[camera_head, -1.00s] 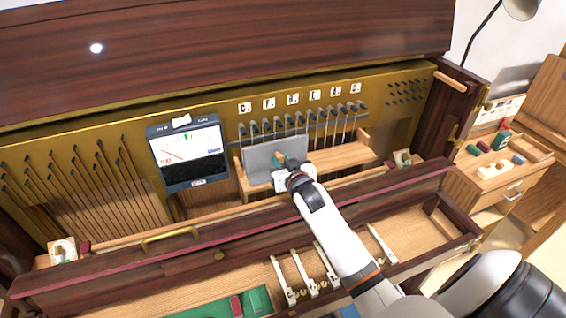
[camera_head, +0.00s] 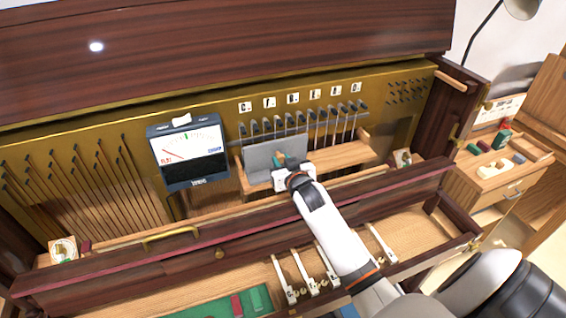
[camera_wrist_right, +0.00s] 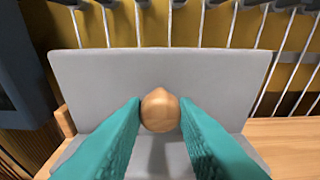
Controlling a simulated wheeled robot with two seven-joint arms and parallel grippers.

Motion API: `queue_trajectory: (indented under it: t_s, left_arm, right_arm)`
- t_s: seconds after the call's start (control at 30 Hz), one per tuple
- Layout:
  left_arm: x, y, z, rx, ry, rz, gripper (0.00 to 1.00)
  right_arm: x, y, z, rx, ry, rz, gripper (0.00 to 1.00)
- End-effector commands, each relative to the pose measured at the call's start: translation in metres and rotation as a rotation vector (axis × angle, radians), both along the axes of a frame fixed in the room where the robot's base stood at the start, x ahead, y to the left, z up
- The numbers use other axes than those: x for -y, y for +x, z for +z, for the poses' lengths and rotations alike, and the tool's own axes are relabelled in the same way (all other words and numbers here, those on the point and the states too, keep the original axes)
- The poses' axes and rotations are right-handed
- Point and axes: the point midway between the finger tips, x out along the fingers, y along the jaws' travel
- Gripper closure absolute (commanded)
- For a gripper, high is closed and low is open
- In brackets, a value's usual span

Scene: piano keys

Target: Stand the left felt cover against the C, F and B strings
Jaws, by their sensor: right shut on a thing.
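The left felt cover is a grey panel (camera_head: 262,157) standing upright on the wooden ledge, in front of the strings below the C, F and B labels (camera_head: 269,102). My right gripper (camera_head: 283,163) is at the panel's front. In the right wrist view the grey panel (camera_wrist_right: 100,75) fills the middle, and the teal fingers of my right gripper (camera_wrist_right: 160,113) are shut on its round wooden knob (camera_wrist_right: 160,108). Strings (camera_wrist_right: 180,25) show above the panel's top edge; I cannot tell whether it touches them. My left gripper is not in view.
A tuning meter (camera_head: 190,155) stands just left of the panel. The wooden ledge (camera_head: 340,155) is bare to the right, below the other strings. A dark rail (camera_head: 240,225) runs in front, under my right arm. A side drawer unit (camera_head: 505,165) holds small items.

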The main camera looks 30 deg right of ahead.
Motion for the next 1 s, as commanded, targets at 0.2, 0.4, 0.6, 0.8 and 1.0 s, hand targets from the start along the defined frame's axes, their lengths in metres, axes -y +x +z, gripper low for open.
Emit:
queue_trajectory:
  t_s: [0.2, 0.4, 0.6, 0.8, 1.0]
  left_arm:
    - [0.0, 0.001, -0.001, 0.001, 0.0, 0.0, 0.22]
    - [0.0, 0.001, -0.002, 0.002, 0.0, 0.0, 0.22]
    - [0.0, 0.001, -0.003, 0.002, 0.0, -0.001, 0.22]
    - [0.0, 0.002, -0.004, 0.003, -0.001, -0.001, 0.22]
    - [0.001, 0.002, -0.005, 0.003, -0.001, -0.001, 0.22]
  right_arm:
    - [0.001, 0.005, 0.001, 0.004, -0.001, 0.001, 1.0]
    - [0.002, 0.009, 0.001, 0.003, 0.0, 0.001, 1.0]
    - [0.003, 0.013, 0.001, 0.003, 0.0, 0.001, 1.0]
    - [0.004, 0.017, 0.001, 0.004, -0.001, 0.001, 1.0]
    - [0.005, 0.02, 0.001, 0.003, 0.0, 0.001, 1.0]
